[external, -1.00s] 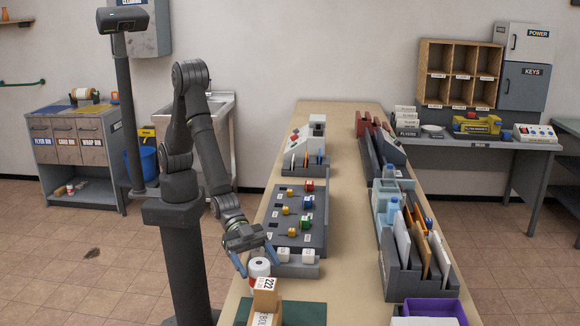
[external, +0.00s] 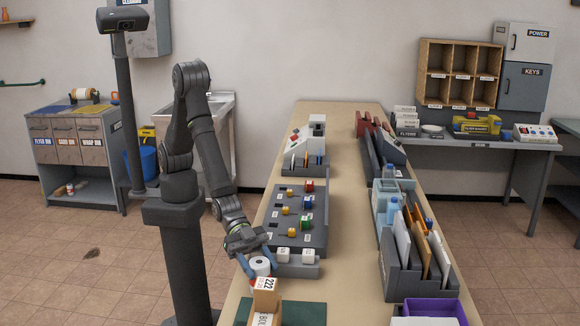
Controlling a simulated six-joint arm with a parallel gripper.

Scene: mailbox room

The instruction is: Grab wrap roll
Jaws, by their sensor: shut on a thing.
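A white roll (external: 260,264), with a dark hole showing in its top, is upright near the left edge of the long table. It sits just behind the cardboard box marked 222. My gripper (external: 259,266) points down at it, with its blue fingers on either side of the roll, shut on it. The lower part of the roll is hidden by the box, so I cannot tell whether it touches the table.
The cardboard box (external: 265,295) stands close in front of the roll. A grey board with coloured knobs (external: 298,222) lies just behind. A file holder with envelopes (external: 408,265) and a purple tray (external: 434,311) stand to the right. The middle strip of tabletop (external: 352,270) is clear.

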